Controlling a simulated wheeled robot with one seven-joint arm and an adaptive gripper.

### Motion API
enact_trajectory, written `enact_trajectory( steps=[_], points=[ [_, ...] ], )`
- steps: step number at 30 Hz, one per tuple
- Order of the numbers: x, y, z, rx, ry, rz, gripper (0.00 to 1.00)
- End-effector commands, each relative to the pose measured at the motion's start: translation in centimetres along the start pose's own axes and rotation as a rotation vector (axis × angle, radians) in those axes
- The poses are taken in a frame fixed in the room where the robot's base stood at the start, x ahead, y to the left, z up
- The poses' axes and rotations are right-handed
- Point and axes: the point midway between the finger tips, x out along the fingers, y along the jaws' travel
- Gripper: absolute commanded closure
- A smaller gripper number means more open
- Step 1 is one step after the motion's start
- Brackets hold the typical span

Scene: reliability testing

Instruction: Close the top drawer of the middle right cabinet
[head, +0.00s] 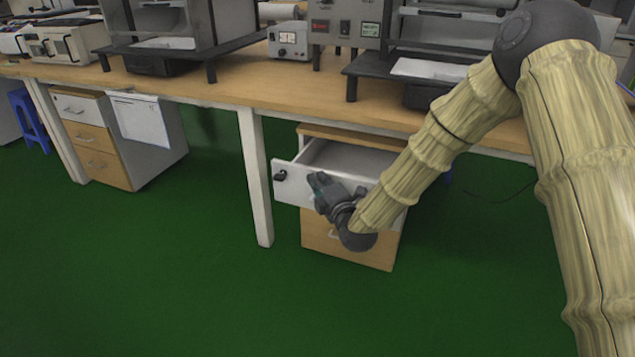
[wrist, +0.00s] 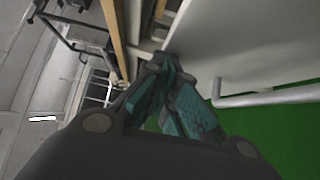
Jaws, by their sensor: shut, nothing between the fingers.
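The cabinet (head: 381,248) under the wooden desk has its top drawer (head: 293,188) pulled out, with the open inside visible behind the white front. A small dark fitting (head: 280,175) sits near the left end of that front. My gripper (head: 318,182) is shut and empty in front of the drawer front, hiding part of it. In the wrist view, the shut fingertips (wrist: 163,62) are close to the edge of a white panel (wrist: 240,45), which carries a light bar handle (wrist: 268,99). I cannot tell whether they touch it.
A white desk leg (head: 255,180) stands just left of the drawer. Another cabinet (head: 100,150) with a hanging paper is farther left, near a blue stool (head: 30,120). Instruments stand on the desk top (head: 240,92). The green floor (head: 180,260) in front is clear.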

Motion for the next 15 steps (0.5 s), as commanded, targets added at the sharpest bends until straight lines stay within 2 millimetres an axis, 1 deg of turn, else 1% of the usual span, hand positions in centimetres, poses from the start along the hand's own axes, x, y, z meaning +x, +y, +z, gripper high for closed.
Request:
enact_trajectory(
  steps=[12,15],
  points=[
    [6.9,0.1,6.9,-0.004,-0.002,0.003,1.0],
    [8.3,0.0,8.3,-0.004,-0.002,0.002,1.0]
  ],
)
